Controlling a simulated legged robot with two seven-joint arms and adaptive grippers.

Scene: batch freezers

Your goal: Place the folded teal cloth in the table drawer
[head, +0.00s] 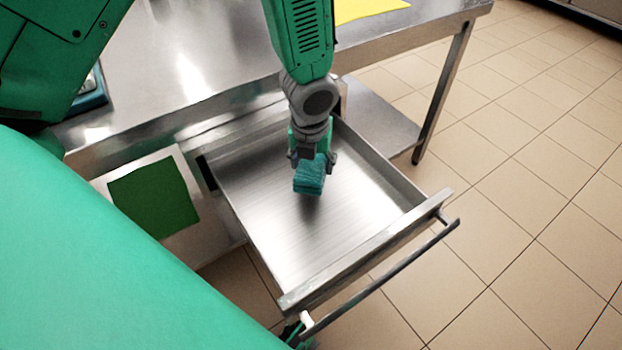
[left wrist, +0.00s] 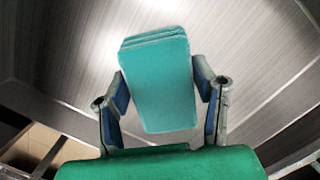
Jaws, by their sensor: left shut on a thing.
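The folded teal cloth (head: 309,178) is a small thick block with stacked layers at its edge. My left gripper (head: 313,160) points down and is shut on it. In the left wrist view the cloth (left wrist: 158,85) sits between the two fingers of the gripper (left wrist: 160,82). The table drawer (head: 270,245) is pulled out, a shiny metal tray with nothing else seen in it. The cloth is over the drawer's inside, toward the back; whether it touches the bottom I cannot tell. Part of what looks like my right gripper (head: 302,334) shows by the near end of the handle, mostly hidden.
The metal table (head: 200,70) is behind the drawer, with a yellow cloth (head: 365,9) on top. A dark green cloth (head: 153,194) lies on a lower surface left of the drawer. The drawer's front wall and bar handle (head: 390,275) stick out over the tiled floor (head: 500,230).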

